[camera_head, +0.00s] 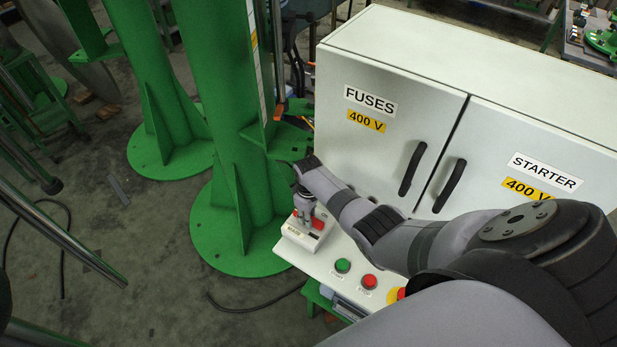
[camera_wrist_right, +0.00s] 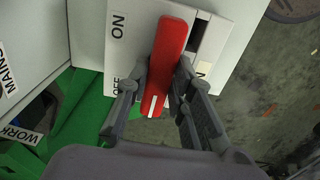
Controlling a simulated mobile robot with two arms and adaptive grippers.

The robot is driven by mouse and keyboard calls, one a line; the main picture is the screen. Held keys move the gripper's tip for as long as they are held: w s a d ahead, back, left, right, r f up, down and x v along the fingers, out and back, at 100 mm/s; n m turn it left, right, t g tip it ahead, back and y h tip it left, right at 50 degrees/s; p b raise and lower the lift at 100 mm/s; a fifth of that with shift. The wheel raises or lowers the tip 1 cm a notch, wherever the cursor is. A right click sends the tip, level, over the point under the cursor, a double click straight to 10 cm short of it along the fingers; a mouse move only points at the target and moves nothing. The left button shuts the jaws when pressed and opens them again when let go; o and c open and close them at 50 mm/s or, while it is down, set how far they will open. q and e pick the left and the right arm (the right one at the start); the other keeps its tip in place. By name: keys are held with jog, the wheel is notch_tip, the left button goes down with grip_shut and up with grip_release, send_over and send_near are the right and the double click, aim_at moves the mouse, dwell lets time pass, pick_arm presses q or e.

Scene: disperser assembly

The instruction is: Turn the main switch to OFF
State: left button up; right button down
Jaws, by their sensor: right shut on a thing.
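The main switch is a white panel (camera_wrist_right: 130,50) with a red handle (camera_wrist_right: 168,52) in the right wrist view. "ON" is printed at its upper left and "OFF" lower down, partly behind a finger. The handle is slightly tilted, and its white-marked end lies toward the OFF side of the panel. My right gripper (camera_wrist_right: 162,85) is shut on the red handle, with one finger on each side. In the head view, my right gripper (camera_head: 304,202) is over the white switch box (camera_head: 296,237), which hides part of the handle. My left gripper is not in view.
A green button (camera_head: 343,265), a red button (camera_head: 369,281) and a red-yellow knob (camera_head: 397,294) sit on the panel right of the switch. The cabinet (camera_head: 385,125) with black handles stands behind my right arm. A green column (camera_head: 226,130) stands close on the left.

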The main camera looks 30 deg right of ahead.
dwell(0.4)
jog(key=c, duration=1.4)
grip_release()
jog(key=shift+r, duration=0.1)
notch_tip(320, 180, up, 12)
